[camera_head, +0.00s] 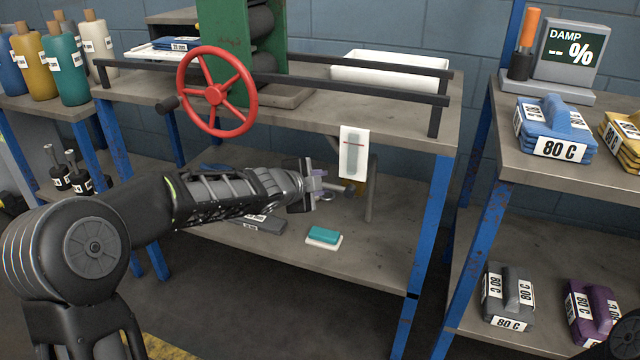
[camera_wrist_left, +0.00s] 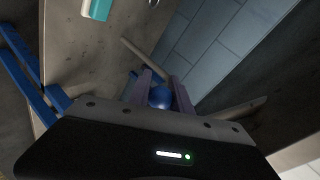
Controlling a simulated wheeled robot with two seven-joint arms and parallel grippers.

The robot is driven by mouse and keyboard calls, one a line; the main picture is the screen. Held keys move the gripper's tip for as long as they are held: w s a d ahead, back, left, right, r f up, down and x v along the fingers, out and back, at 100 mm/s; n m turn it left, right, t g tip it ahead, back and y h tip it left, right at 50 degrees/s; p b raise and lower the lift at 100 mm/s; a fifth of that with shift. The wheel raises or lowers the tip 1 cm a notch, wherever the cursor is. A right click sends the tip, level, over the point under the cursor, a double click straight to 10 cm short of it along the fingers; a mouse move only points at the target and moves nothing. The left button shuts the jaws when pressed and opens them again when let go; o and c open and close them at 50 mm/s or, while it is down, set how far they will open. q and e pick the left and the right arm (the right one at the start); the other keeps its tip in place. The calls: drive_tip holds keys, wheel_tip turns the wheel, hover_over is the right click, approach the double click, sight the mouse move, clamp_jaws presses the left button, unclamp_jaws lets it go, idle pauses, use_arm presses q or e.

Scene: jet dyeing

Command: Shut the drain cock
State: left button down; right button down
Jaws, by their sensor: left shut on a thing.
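My left gripper (camera_head: 322,186) reaches in under the table top from the left. In the left wrist view its two fingers (camera_wrist_left: 160,88) are closed around a blue rounded knob (camera_wrist_left: 160,97), which looks like the handle of the drain cock. In the head view my gripper and arm hide most of the cock, so I cannot tell how its handle is turned. A white card (camera_head: 354,153) with a grey tube on it hangs from the table edge just right of the gripper. My right gripper is out of view.
A red handwheel (camera_head: 216,92) and a dark rail (camera_head: 410,98) stand above my forearm. A teal and white block (camera_head: 323,237) lies on the lower shelf (camera_head: 365,260). A blue table leg (camera_head: 432,220) stands at the right. The shelf's front right is clear.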

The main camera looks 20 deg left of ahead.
use_arm(q)
drive_tip(key=shift+r, duration=0.1)
drive_tip(key=c, duration=1.2)
unclamp_jaws()
drive_tip(key=shift+o, duration=0.2)
drive_tip(key=p+v, duration=0.3)
drive_tip(key=v, duration=0.4)
drive_tip(key=shift+s, duration=0.35)
drive_tip(key=shift+r, duration=0.15)
